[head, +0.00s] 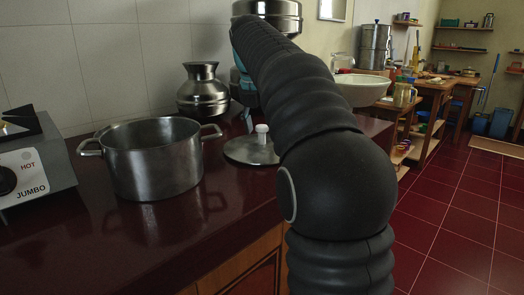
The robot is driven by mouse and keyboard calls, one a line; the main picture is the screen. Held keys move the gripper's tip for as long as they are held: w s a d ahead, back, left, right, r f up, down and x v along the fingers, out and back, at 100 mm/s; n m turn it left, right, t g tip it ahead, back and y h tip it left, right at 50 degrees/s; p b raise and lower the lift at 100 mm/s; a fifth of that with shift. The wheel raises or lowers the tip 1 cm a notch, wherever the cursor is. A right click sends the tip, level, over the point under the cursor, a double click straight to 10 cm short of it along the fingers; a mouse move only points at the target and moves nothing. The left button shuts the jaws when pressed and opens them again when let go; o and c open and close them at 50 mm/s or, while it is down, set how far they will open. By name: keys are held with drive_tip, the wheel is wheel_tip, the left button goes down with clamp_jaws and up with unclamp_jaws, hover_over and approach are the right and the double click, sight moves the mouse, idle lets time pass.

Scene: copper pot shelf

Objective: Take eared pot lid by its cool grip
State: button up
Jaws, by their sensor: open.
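The pot lid (243,151) lies flat on the dark red counter, a round metal disc with a pale upright knob (262,130) as its grip. My arm covers the lid's right part. The eared pot (152,165), a wide steel pot with two side handles, stands open to the left of the lid. My gripper (248,117) shows only in small part, beside my arm and above the lid's far side in the picture. It is open and holds nothing that I can see. Most of it is hidden behind my arm, and its gap to the knob is hard to judge.
A round metal pot (202,92) stands behind the lid by the tiled wall. A white basin (362,89) is right of my arm. The counter (150,240) is clear in front.

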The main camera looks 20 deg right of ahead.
sight(262, 126)
drive_tip(key=shift+f, duration=0.1)
clamp_jaws()
idle(0.4)
wheel_tip(262, 126, up, 5)
drive_tip(key=shift+w+d+f+p, duration=0.1)
drive_tip(key=shift+p, duration=0.95)
drive_tip(key=s+d+r, duration=0.6)
drive_tip(key=s+r, duration=0.3)
drive_tip(key=r, duration=0.2)
drive_tip(key=shift+s+d, duration=0.25)
drive_tip(key=shift+s, duration=0.1)
drive_tip(key=shift+r, duration=0.1)
